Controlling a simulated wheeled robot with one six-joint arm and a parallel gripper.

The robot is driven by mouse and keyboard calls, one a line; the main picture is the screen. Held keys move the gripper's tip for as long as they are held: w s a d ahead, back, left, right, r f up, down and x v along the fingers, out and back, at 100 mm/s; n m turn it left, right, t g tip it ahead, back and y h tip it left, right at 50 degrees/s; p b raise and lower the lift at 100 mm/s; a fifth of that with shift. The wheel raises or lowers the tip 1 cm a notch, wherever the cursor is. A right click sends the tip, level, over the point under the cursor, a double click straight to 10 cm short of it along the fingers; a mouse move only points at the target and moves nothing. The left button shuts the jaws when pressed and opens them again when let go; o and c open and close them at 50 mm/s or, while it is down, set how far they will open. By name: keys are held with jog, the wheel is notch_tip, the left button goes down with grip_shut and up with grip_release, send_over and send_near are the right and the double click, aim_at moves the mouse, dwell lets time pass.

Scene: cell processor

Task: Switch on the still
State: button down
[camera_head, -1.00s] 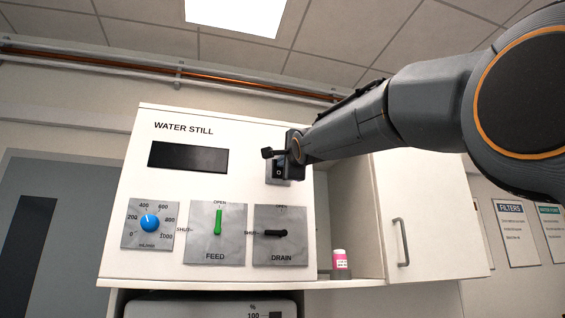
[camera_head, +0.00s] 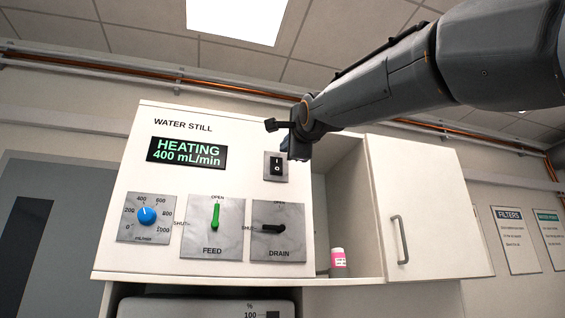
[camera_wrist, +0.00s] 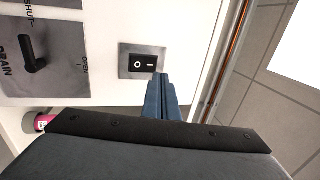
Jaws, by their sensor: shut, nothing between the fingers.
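The water still (camera_head: 135,200) is a white panel whose display (camera_head: 187,153) is lit and reads "HEATING 400 mL/min". Its black I/O rocker switch (camera_head: 276,167) sits right of the display; in the wrist view the switch (camera_wrist: 142,65) is just beyond the fingertips. The blue knob (camera_head: 149,216) points near 400. The green feed lever (camera_head: 215,214) points up at OPEN. The black drain lever (camera_head: 269,228) points left at SHUT. My gripper (camera_head: 288,158) is shut and empty, up and right of the switch; its closed fingers show in the wrist view (camera_wrist: 160,95), apparently apart from the switch.
An open compartment right of the panel holds a pink-labelled bottle (camera_head: 338,258). A white cabinet door (camera_head: 430,205) with a grey handle stands to its right. A copper pipe (camera_head: 150,82) runs along the wall above.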

jog(key=s+d+b, duration=0.1)
jog(key=s+b, duration=0.1)
jog(key=s, duration=0.4)
jog(key=shift+s+r, duration=0.15)
jog(key=shift+d, duration=0.1)
